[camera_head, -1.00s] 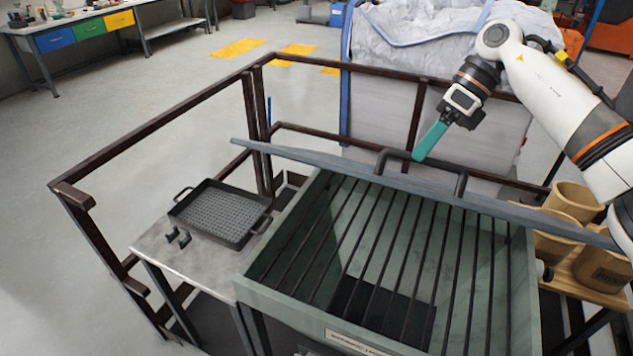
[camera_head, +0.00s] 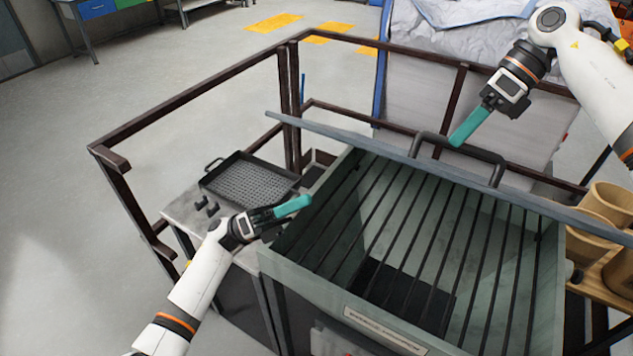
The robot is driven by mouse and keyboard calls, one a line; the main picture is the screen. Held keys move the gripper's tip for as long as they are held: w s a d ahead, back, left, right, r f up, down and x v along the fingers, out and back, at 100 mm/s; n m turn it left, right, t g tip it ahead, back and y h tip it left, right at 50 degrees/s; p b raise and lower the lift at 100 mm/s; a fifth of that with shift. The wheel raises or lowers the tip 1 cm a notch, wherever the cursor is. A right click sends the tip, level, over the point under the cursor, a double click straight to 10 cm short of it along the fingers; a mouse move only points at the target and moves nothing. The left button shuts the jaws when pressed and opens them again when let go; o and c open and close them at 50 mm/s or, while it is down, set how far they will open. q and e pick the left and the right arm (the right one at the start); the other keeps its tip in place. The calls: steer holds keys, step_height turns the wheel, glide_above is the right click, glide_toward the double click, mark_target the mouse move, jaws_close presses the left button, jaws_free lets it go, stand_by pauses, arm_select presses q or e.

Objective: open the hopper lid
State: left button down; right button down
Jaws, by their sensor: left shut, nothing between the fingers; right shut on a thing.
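The hopper (camera_head: 278,262) is a pale green box with its top open, and dark grate bars (camera_head: 403,232) show inside. Its grey lid (camera_head: 345,139) stands raised along the far rim, seen nearly edge-on. A dark bar handle (camera_head: 482,158) is on the lid's far side. My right gripper (camera_head: 457,141) has its teal fingers shut on the handle. My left gripper (camera_head: 303,203) is shut and empty, in front of the hopper's left rim.
A black perforated tray (camera_head: 246,182) lies on a metal side table (camera_head: 184,219) left of the hopper. Brown railings (camera_head: 190,100) surround the back and left. Tan pots (camera_head: 605,215) stand on a shelf at the right.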

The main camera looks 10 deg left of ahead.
steer(key=shift+w+d+f, duration=0.15)
steer(key=shift+d+f, duration=0.05)
steer(key=shift+f, duration=0.05)
arm_select(q)
steer(key=w+d+r, duration=0.3)
steer(key=d+r, duration=0.4)
steer(key=r, duration=0.1)
steer(key=shift+w+d+r, duration=0.2)
steer(key=shift+w+d, duration=0.15)
steer(key=shift+d, duration=0.05)
